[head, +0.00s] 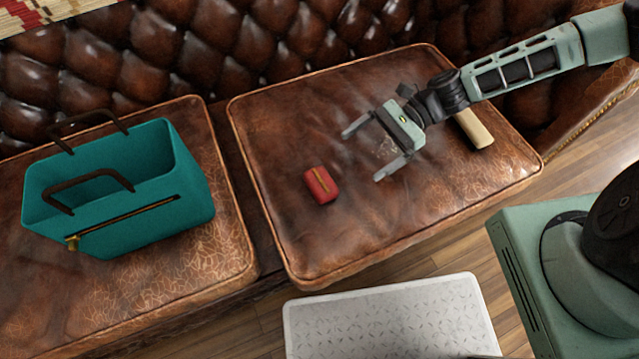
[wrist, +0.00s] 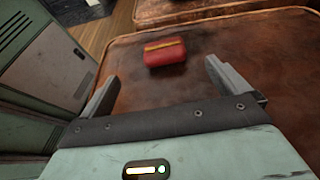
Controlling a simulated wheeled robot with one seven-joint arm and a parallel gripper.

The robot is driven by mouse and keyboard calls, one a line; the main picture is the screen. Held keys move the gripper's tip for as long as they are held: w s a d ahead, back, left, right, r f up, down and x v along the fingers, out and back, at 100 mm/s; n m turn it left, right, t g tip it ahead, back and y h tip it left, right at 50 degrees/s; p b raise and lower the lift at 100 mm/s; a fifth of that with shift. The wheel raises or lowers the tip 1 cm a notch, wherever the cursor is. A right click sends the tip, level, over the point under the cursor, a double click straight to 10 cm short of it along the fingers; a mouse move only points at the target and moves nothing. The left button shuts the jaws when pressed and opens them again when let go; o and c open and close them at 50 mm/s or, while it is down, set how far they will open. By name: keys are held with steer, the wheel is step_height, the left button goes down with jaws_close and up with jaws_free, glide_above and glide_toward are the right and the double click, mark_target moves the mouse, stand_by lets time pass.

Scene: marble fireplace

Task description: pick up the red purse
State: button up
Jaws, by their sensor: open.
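The red purse (head: 321,186) is small, with a gold-coloured strip along its top. It lies on the right brown leather cushion (head: 300,120) of the sofa. In the wrist view the purse (wrist: 165,53) is ahead of the fingertips, between their lines and a little left of the middle. My gripper (head: 362,154) is open and empty, above the cushion to the upper right of the purse and apart from it. Both fingers also show in the wrist view (wrist: 160,80). Nothing hides the purse.
An open teal handbag (head: 150,215) with dark handles stands on the left cushion. A beige object (head: 474,130) lies partly hidden behind my arm. The tufted sofa back (head: 200,40) rises behind. Bare leather surrounds the purse. Wooden floor (head: 470,255) lies in front.

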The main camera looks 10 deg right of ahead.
mark_target(322, 181)
steer(key=b+x, duration=0.1)
steer(key=x, duration=0.7)
steer(key=shift+a+b, duration=0.15)
steer(key=shift+b, duration=0.15)
steer(key=b+x, duration=0.1)
steer(key=x, duration=0.3)
steer(key=shift+w+f+b, duration=0.15)
steer(key=shift+b, duration=0.2)
steer(key=shift+a+f, duration=0.15)
steer(key=shift+a, duration=0.45)
steer(key=c, duration=1)
